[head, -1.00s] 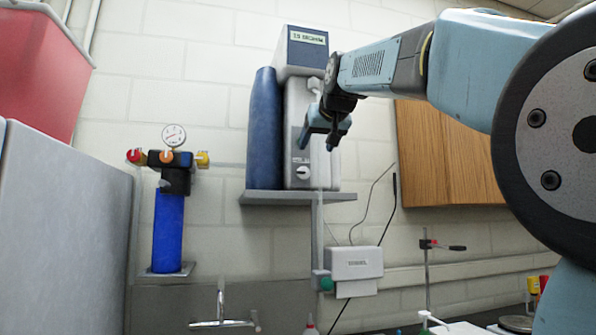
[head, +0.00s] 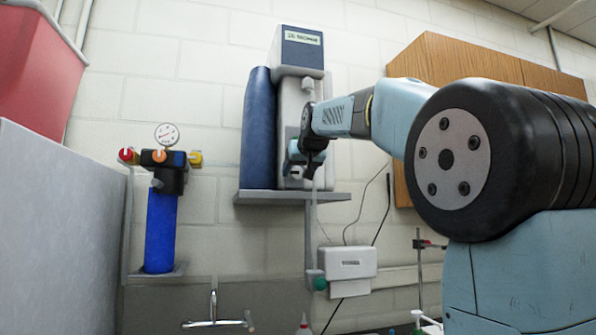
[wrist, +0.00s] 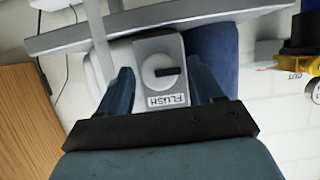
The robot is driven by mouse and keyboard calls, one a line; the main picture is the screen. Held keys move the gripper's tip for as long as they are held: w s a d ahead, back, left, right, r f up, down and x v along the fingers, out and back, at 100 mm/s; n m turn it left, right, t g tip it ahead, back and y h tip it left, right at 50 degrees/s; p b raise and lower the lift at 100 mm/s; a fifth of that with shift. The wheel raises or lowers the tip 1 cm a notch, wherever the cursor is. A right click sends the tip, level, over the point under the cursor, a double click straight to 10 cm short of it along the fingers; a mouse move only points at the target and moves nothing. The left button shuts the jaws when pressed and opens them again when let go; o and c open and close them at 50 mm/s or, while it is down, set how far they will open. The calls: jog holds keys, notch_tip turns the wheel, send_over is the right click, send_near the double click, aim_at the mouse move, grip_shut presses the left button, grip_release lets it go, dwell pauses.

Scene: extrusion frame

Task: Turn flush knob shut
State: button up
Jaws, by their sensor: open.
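The flush knob (wrist: 162,72) is a round white dial with a dark pointer on a grey plate. In the wrist view its pointer points right, and the plate's FLUSH label (wrist: 167,100) appears upside down. My gripper (wrist: 160,68) is open, with one finger on each side of the knob plate. No contact between the fingers and the knob shows. In the head view my gripper (head: 302,160) is at the lower front of the grey-white purifier unit (head: 290,108), partly covering the knob area.
A dark blue cylinder (head: 258,130) stands left of the unit on a grey shelf (head: 338,196). The shelf edge lies just below my gripper. A wooden cabinet (head: 440,58) is to the right. A blue bottle with a gauge (head: 161,235) is farther left.

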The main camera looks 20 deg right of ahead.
jog(key=shift+c, duration=0.3)
jog(key=c, duration=1)
jog(key=shift+o, duration=0.2)
jog(key=shift+m, duration=0.3)
jog(key=m+y, duration=0.2)
jog(key=shift+d+m, duration=0.2)
jog(key=shift+m, duration=0.1)
jog(key=m+y, duration=0.2)
jog(key=m, duration=0.1)
jog(key=shift+d+f+t, duration=0.2)
jog(key=shift+t, duration=0.1)
jog(key=m, duration=0.1)
jog(key=m+y, duration=0.1)
jog(key=m+t+y, duration=0.1)
jog(key=m, duration=0.1)
jog(key=shift+d+f, duration=0.15)
jog(key=shift+f, duration=0.1)
jog(key=shift+f+m+t+y, duration=0.15)
jog(key=shift+m+t, duration=0.2)
jog(key=shift+m, duration=0.4)
jog(key=shift+f+m+t+y, duration=0.15)
jog(key=shift+m+t, duration=0.2)
jog(key=shift+m, duration=0.7)
